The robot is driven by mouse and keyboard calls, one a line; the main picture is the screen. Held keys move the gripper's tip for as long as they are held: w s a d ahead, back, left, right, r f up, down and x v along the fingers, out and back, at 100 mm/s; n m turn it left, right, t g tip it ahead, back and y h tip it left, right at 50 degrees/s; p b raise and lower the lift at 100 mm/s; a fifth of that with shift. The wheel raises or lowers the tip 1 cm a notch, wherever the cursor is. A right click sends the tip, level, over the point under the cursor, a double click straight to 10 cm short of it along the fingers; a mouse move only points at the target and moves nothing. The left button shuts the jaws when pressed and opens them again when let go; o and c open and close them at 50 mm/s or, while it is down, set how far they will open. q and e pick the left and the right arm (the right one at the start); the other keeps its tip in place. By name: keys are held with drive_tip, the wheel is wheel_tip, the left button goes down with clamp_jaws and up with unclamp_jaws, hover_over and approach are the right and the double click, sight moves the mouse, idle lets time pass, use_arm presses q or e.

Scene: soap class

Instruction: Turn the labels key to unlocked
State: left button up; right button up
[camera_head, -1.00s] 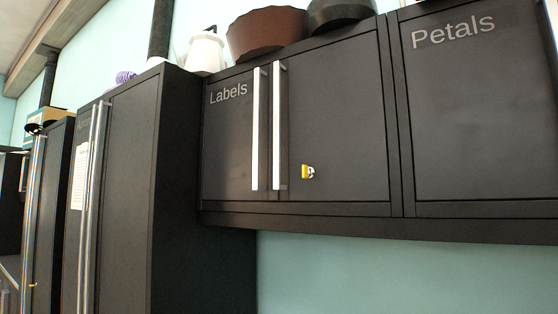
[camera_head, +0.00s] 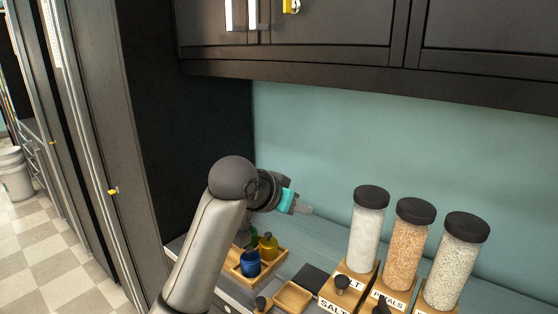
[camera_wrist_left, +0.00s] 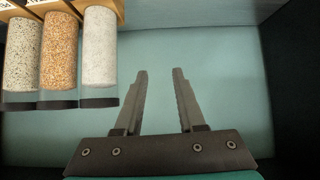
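The labels key (camera_head: 291,6) is a small yellow key at the top edge of the head view, in the front of the dark wall cabinet (camera_head: 340,32). Its head is partly cut off by the frame, so I cannot tell its turn. My left gripper (camera_head: 308,211) is below that cabinet, in front of the teal wall and well under the key. In the left wrist view its two fingers (camera_wrist_left: 160,72) stand apart with nothing between them. The key does not show in the left wrist view. My right gripper is not in view.
Jars with black lids (camera_head: 401,245) stand on wooden stands right of my left gripper. A wooden tray (camera_head: 278,278) with small bottles sits below it. A tall dark cabinet (camera_head: 150,130) with another yellow key (camera_head: 113,191) stands at the left. The teal wall (camera_head: 320,130) under the wall cabinet is clear.

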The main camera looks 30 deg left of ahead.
use_arm(q)
drive_tip(key=s+a+r+t, duration=0.1)
drive_tip(key=a+r+t, duration=0.1)
drive_tip(key=r, duration=1)
drive_tip(key=s+a+r+t, duration=0.2)
drive_tip(key=r, duration=1)
drive_tip(key=s+a+r+t, duration=0.2)
drive_tip(key=s+r+t, duration=0.2)
drive_tip(key=s+r, duration=0.8)
drive_tip(key=h+p, duration=0.1)
drive_tip(key=p, duration=0.1)
approach(284, 1)
drive_tip(key=w, duration=0.3)
drive_tip(key=w+p, duration=0.1)
drive_tip(key=w, duration=0.1)
drive_tip(key=w+p, duration=0.1)
drive_tip(key=w, duration=0.2)
drive_tip(key=shift+w+d+r, duration=0.2)
drive_tip(key=shift+w+d, duration=0.15)
drive_tip(key=shift+d, duration=0.05)
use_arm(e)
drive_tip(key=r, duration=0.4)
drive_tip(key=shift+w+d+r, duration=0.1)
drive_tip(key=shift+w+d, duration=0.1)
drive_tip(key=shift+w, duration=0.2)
use_arm(q)
clamp_jaws()
